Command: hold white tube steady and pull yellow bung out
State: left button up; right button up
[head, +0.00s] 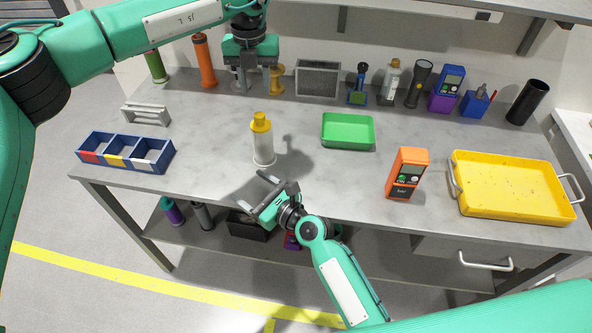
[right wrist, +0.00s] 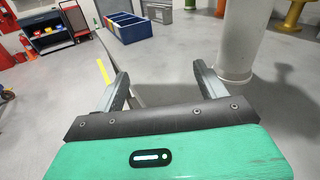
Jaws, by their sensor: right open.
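The white tube (head: 263,148) stands upright near the middle front of the table in the head view, with the yellow bung (head: 261,122) in its top. The right wrist view shows the white tube (right wrist: 246,40) close by, just ahead and to the right of the fingers; its top is out of frame there. My right gripper (head: 258,192) is open and empty, low in front of the tube and apart from it. My left gripper (head: 258,80) is up at the back, above and behind the tube, fingers pointing down; I see a gap between its fingers and nothing held.
A blue three-part bin (head: 125,166) is at the left, a green tray (head: 347,145) right of the tube. An orange meter (head: 406,173) and a yellow tray (head: 513,205) stand farther right. Several bottles and tools line the back. Table around the tube is clear.

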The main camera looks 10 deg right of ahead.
pick_arm(q)
jog(key=shift+d, duration=0.1)
pick_arm(e)
jog(key=m+t+h, duration=0.1)
jog(key=m+t, duration=0.1)
send_near(269, 148)
jog(key=shift+s, duration=0.25)
jog(key=shift+w, duration=0.25)
jog(key=x, duration=1.3)
jog(key=shift+w+f, duration=0.15)
jog(key=shift+f, duration=0.1)
jog(key=shift+c, duration=0.4)
